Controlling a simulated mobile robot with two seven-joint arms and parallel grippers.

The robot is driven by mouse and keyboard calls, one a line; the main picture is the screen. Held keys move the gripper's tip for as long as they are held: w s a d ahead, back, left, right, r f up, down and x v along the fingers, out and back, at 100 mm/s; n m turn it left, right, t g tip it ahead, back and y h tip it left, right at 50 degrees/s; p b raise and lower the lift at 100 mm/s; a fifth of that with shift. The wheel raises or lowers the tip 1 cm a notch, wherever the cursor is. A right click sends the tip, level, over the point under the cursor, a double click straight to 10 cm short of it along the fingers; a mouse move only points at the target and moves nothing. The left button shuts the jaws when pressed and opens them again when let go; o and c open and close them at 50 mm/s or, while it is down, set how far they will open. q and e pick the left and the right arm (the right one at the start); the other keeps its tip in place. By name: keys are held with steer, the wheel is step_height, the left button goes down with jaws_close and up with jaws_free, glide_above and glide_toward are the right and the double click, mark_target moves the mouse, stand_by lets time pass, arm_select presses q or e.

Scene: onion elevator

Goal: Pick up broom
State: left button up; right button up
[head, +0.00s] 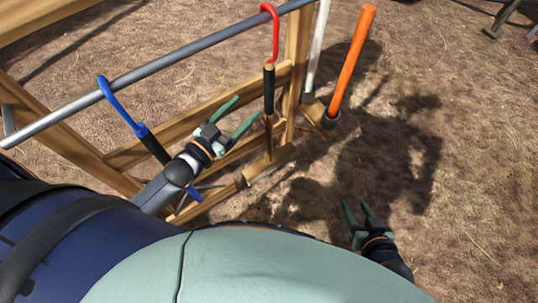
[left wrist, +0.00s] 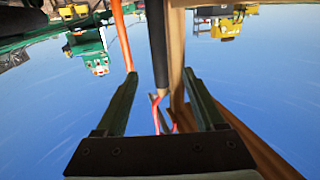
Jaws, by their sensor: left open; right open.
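Several long-handled tools hang or stand at a wooden rack in the head view; no broom head is visible, so I cannot tell which is the broom. One has a red hook (head: 275,35) over the rail and a black grip (head: 268,88). A blue-hooked tool (head: 122,107) hangs further left. A white pole (head: 318,45) and an orange pole (head: 352,62) stand at the right end. My left gripper (head: 247,106) is open, left of the black grip. In the left wrist view the dark handle (left wrist: 157,45) appears between its open fingers, not gripped. My right gripper (head: 356,206) is open and empty, low over the ground.
A grey metal rail (head: 190,52) runs along the wooden rack (head: 298,50), close to my left arm. Dry ground (head: 460,150) to the right is clear. Yellow and green objects are far off in the left wrist view.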

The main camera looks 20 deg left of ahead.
mark_target(265, 90)
arm_select(q)
steer(key=x, duration=0.5)
steer(key=shift+w+d+b, duration=0.15)
steer(key=shift+w+b, duration=0.15)
steer(key=shift+w, duration=0.05)
steer(key=x, duration=0.2)
steer(key=b+x, duration=0.1)
steer(key=x, duration=0.1)
steer(key=shift+f, duration=0.4)
steer(key=shift+w+d, duration=0.25)
steer(key=shift+w, duration=0.3)
steer(key=shift+c, duration=0.3)
steer(key=c, duration=1.1)
jaws_close()
steer(key=shift+r, duration=0.1)
